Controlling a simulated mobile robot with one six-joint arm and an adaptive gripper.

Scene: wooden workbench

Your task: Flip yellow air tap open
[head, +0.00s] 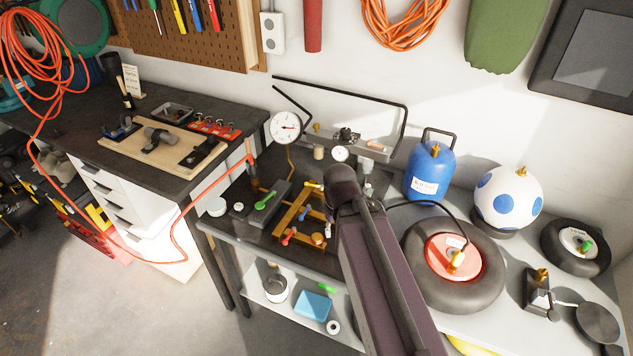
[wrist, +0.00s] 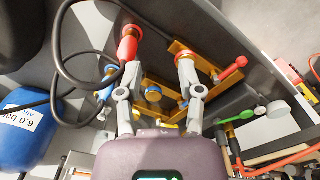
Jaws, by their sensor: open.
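The yellow air tap handle (head: 313,185) shows in the head view at the back of the brass pipe frame (head: 283,222), just left of my arm. In the wrist view a small yellow piece (wrist: 168,126) shows low between my fingers, close to the gripper body; I cannot tell for sure that it is the same handle. My gripper (wrist: 158,72) is open over the brass pipework, its two grey fingers apart with nothing held between them. Red fittings show at both fingertips. In the head view my arm hides the gripper and part of the frame.
A red lever (head: 289,236) and a green lever (head: 266,199) are near the frame. Pressure gauges (head: 285,127) stand behind. A blue tank (head: 430,170) and a tyre (head: 425,285) stand to the right. A black hose (wrist: 62,60) loops beside my left finger in the wrist view.

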